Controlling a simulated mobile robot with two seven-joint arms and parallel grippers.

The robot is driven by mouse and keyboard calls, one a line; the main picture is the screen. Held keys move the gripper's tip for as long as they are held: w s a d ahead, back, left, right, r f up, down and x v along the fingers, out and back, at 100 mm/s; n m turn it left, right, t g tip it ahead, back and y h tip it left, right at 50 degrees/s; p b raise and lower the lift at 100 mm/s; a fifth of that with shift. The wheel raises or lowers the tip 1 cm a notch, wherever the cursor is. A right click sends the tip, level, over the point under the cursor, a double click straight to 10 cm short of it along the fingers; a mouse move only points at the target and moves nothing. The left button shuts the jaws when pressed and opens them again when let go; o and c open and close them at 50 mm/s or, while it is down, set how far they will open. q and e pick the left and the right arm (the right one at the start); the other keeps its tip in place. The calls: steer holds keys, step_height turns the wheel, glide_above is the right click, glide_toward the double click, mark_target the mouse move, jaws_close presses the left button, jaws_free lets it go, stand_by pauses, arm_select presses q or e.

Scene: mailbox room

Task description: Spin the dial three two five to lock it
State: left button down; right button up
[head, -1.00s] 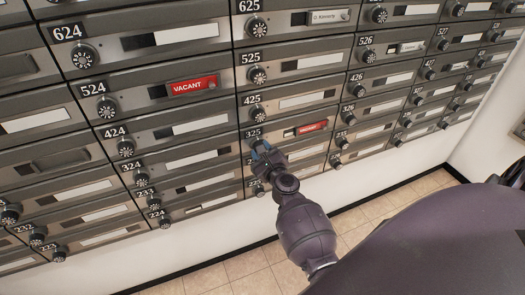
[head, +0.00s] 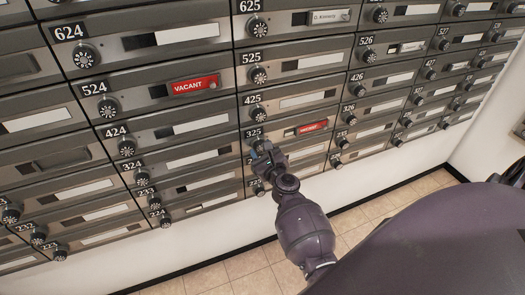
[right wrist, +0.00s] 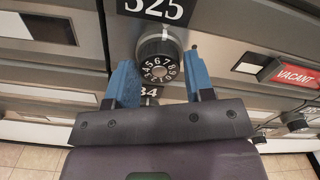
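The mailbox numbered 325 (head: 300,128) has a red vacant tag and a number plate above its dial. Its dial (right wrist: 160,66) is black with white digits and shows clearly in the right wrist view, under the 325 plate (right wrist: 152,10). In the head view my right gripper (head: 263,150) covers most of this dial. In the right wrist view my right gripper (right wrist: 162,84) is open, with one blue finger on each side of the dial's lower part. I cannot tell whether the fingers touch it. My left gripper is not in view.
Rows of similar mailboxes with dials surround it, such as 425 (head: 300,101) above and 324 (head: 190,163) to the left. Another red vacant tag (head: 194,86) is on 524. The tiled floor (head: 255,275) is clear.

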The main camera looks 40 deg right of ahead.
steer(key=shift+o, duration=1.2)
